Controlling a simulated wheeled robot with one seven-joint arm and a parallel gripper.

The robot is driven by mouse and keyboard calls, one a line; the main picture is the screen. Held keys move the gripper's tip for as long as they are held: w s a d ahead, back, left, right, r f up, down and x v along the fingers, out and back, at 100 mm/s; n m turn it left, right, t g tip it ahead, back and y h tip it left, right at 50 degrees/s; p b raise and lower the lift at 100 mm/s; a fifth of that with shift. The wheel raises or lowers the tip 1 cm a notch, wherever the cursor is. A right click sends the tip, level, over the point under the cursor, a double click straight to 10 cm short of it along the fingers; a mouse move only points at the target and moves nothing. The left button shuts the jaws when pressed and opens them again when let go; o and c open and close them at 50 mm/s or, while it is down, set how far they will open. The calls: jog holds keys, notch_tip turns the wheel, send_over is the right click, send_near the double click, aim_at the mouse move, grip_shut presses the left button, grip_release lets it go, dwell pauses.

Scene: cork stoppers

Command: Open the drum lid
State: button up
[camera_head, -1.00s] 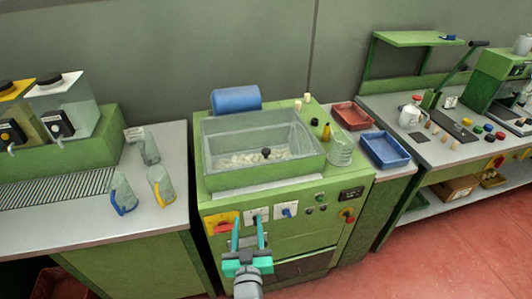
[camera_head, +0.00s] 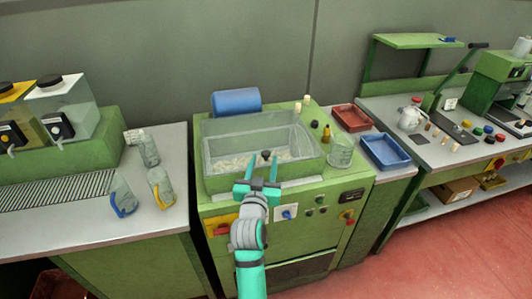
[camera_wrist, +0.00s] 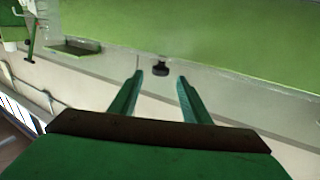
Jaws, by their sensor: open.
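The drum lid (camera_head: 290,135) is a clear, see-through cover on top of the green machine, and it looks closed. Pale cork stoppers (camera_head: 235,162) show through it. A small black knob (camera_head: 266,154) sits at the lid's front; it also shows in the wrist view (camera_wrist: 160,67). My gripper (camera_head: 262,163) is open and empty at the front of the lid. In the wrist view its fingertips (camera_wrist: 160,76) point at the knob, which appears between them and slightly beyond. I cannot tell whether they touch the lid.
A glass beaker (camera_head: 341,152) and small bottles stand on the machine's right side. A blue cylinder (camera_head: 236,101) lies behind the lid. Red (camera_head: 351,117) and blue (camera_head: 385,151) trays sit to the right.

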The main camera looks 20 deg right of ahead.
aim_at(266, 152)
jog(key=shift+x, duration=2.7)
jog(key=shift+c, duration=0.3)
grip_shut()
jog(key=shift+r, duration=0.1)
